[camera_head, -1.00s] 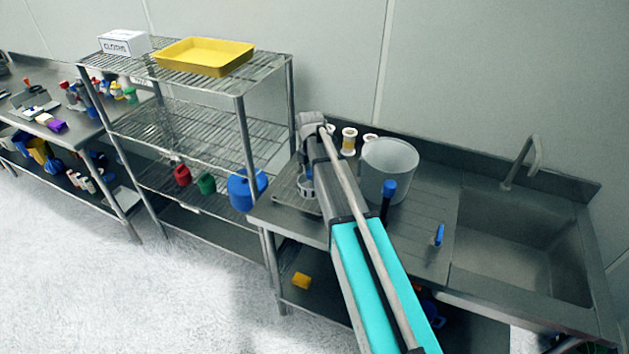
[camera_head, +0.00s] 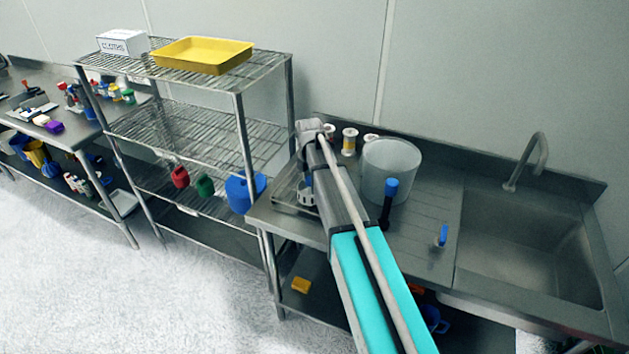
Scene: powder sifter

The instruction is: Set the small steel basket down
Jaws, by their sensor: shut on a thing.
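The small steel basket (camera_head: 304,196) shows as a small, pale, slotted shape at the left end of the sink counter, partly covered by my arm. A small blue part shows just above it. It is over or on a low metal tray (camera_head: 282,200), and I cannot tell whether it touches. My arm reaches across the counter from below and bends at its far end above this spot. My gripper is hidden behind the arm, so its hold on the basket cannot be seen.
A big pale pot (camera_head: 388,168) stands right of the arm, with a blue-topped tool (camera_head: 388,200) before it. White spools (camera_head: 349,142) stand behind. The sink (camera_head: 525,255) is at right. A wire shelf (camera_head: 190,140) bearing a yellow tray (camera_head: 203,55) stands at left.

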